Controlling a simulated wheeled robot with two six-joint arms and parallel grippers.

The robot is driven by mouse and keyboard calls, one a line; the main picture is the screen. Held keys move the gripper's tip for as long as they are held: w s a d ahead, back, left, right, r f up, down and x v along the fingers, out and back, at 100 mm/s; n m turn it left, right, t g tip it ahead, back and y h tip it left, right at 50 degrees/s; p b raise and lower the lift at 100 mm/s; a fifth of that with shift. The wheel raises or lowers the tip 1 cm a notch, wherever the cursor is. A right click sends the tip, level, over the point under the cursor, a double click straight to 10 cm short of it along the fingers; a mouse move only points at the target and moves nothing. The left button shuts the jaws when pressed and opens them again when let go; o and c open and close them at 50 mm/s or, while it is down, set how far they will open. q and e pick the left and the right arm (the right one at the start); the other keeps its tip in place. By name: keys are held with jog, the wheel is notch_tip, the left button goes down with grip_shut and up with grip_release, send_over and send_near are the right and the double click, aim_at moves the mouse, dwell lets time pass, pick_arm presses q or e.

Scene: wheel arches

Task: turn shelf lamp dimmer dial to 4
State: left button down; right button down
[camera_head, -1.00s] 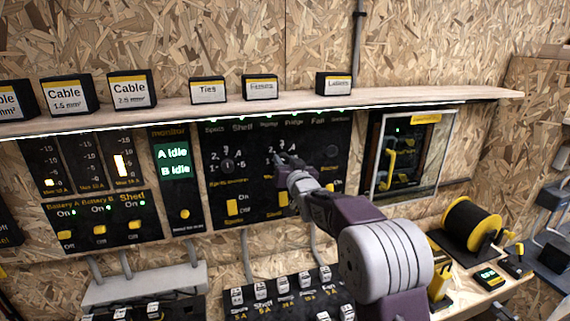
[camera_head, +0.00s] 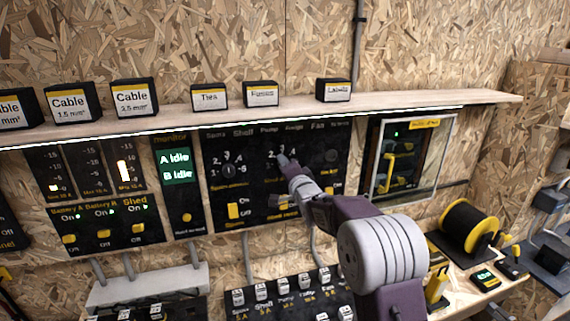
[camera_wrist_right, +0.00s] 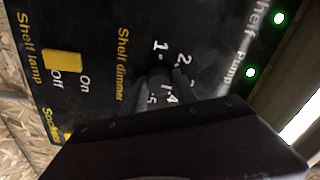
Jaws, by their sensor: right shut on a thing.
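The shelf dimmer dial (camera_wrist_right: 158,75) is a small dark knob on the black panel, with white numbers around it and a yellow "Shelf dimmer" label (camera_wrist_right: 122,65) beside it. My right gripper (camera_wrist_right: 160,84) is shut on this dial. In the head view my right gripper (camera_head: 284,161) reaches the panel from the lower right and covers most of the dial. The numbers 1, 2, 4 and 5 are partly readable in the wrist view. The fingers hide the pointer, so I cannot tell its setting. My left gripper is not in view.
A second dial (camera_head: 228,170) stands to the left on the same panel. The yellow shelf lamp switch (camera_wrist_right: 62,60) is near the dimmer. A wooden shelf (camera_head: 200,118) with labelled boxes runs above. A framed cabinet (camera_head: 410,155) stands to the right.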

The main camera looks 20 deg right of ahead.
jog(key=shift+d+m+p, duration=0.1)
jog(key=shift+m+p, duration=1.4)
jog(key=shift+m, duration=3)
jog(key=shift+f, duration=0.1)
jog(key=c, duration=1)
grip_release()
jog(key=shift+o, duration=0.2)
jog(key=shift+d, duration=0.1)
jog(key=shift+s+y, duration=0.1)
jog(key=shift+y, duration=0.2)
